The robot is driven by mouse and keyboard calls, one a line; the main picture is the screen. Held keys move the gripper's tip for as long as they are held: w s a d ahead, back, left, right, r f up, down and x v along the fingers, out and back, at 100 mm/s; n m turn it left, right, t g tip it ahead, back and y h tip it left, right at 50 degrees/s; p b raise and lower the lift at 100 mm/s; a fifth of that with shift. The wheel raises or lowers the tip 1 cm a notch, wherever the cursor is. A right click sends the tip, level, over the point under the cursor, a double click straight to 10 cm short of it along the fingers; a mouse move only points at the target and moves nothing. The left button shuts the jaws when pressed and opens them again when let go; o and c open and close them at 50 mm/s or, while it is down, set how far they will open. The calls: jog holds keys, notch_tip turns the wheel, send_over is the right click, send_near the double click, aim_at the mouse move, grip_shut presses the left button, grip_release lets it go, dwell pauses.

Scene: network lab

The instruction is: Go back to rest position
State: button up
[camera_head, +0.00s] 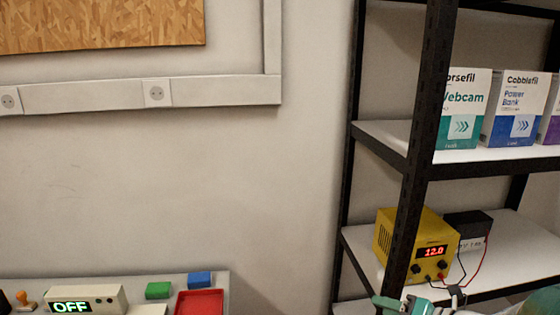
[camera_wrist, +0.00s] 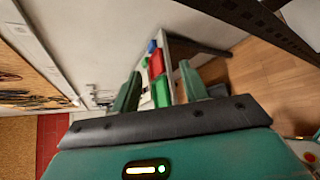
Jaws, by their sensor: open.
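My gripper (camera_wrist: 160,72) shows in the wrist view with its two green fingers spread apart. Nothing is held between them. In the head view, teal parts of my arm show at the bottom right, in front of the shelf; the fingers cannot be made out there.
A black-framed shelf (camera_head: 382,143) at right holds boxes and a yellow power supply (camera_head: 400,238) reading 12.0.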

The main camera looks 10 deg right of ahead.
jog(key=s+a+r+n+g+h, duration=0.1)
jog(key=s+a+n+g, duration=0.2)
jog(key=a+n, duration=0.45)
jog(key=s+a+n+g, duration=0.4)
jog(key=a+n, duration=0.1)
jog(key=n, duration=0.6)
jog(key=s+r+n+h, duration=0.3)
jog(key=n, duration=0.8)
jog(key=s+a+r+n+t+h, duration=0.1)
jog(key=s+r+n+h, duration=0.2)
jog(key=n, duration=0.8)
jog(key=shift+s+r+h, duration=0.3)
jog(key=shift+s+r, duration=0.15)
jog(key=shift+s, duration=0.05)
jog(key=shift+n, duration=0.25)
